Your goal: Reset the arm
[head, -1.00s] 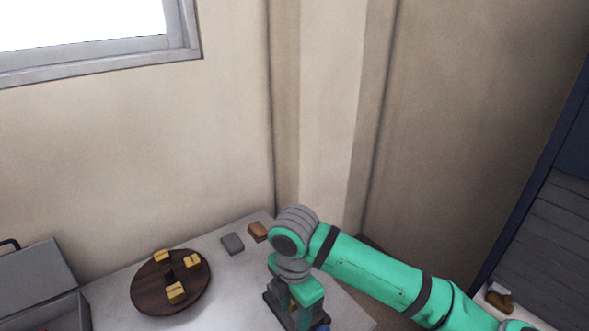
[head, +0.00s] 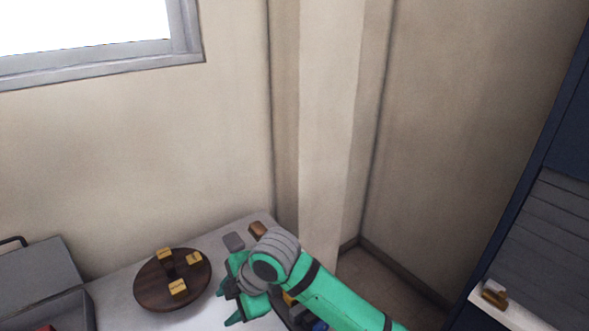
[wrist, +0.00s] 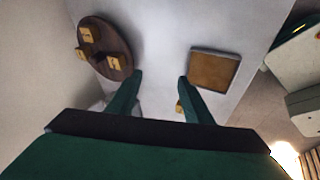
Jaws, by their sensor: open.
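My gripper (head: 230,300) is green and empty, low over the white table (head: 205,312), just right of the round dark wooden board. In the wrist view its two fingers (wrist: 159,82) stand apart with bare table beyond them. My green arm with grey joints comes in from the lower right. The gripper points left and down in the head view. My arm covers part of the table's right end, where bits of yellow and blue show.
The round board (head: 145,291) carries yellow blocks (head: 178,287). A grey block (head: 233,242) and a brown block (head: 257,229) lie at the table's back corner. An open grey box (head: 55,308) stands at left. The wrist view shows a brown-bottomed square tray (wrist: 214,70).

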